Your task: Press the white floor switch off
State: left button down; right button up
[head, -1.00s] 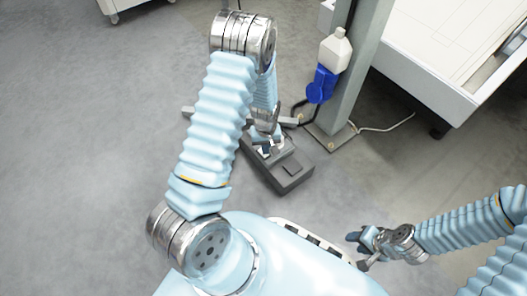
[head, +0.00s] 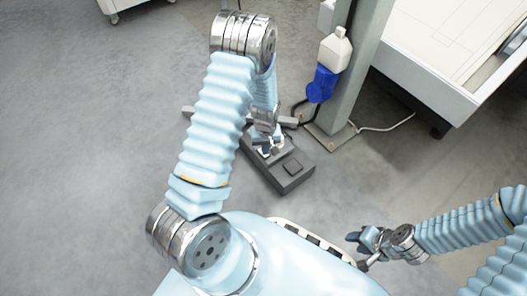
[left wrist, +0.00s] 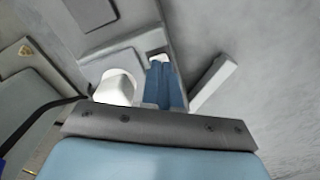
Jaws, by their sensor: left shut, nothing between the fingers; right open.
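The floor unit is a grey box (head: 291,178) with a raised dark square pad, on the floor in the middle of the head view. Its housing also shows at the top of the left wrist view (left wrist: 130,45). A white rounded part (left wrist: 115,88) stands on it just left of my fingers. A smaller white patch shows right at the fingertips; which one is the switch I cannot tell. My left gripper (head: 267,149) is shut and empty, its blue fingers (left wrist: 160,68) pointing down onto the unit, hiding part of it. My right gripper (head: 357,246) is open and empty, lower right.
A grey post (head: 357,75) on a bolted base plate (head: 329,136) stands just behind the unit, with a blue plug (head: 321,84), a white bottle-shaped item (head: 335,48) and cables. A white table (head: 425,80) is at right.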

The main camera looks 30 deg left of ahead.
pick_arm(q)
jog(key=shift+f+b, duration=0.55)
jog(key=shift+f, duration=0.2)
jog(key=shift+r, duration=0.15)
notch_tip(320, 180, up, 7)
jog(key=p, duration=0.5)
dwell(0.7)
jog(key=s+d+r+m+h+p, duration=0.2)
jog(key=s+d+p, duration=0.2)
jog(key=s+d, duration=0.3)
jog(key=s+d+r+m+h+p, duration=0.2)
jog(key=s+d+r+m+p, duration=0.1)
jog(key=s+d, duration=0.4)
jog(key=d+p, duration=0.1)
jog(key=d, duration=0.1)
jog(key=shift+s+d+m+t+p, duration=0.3)
jog(key=shift+s+t+p, duration=0.05)
jog(key=shift+t, duration=0.05)
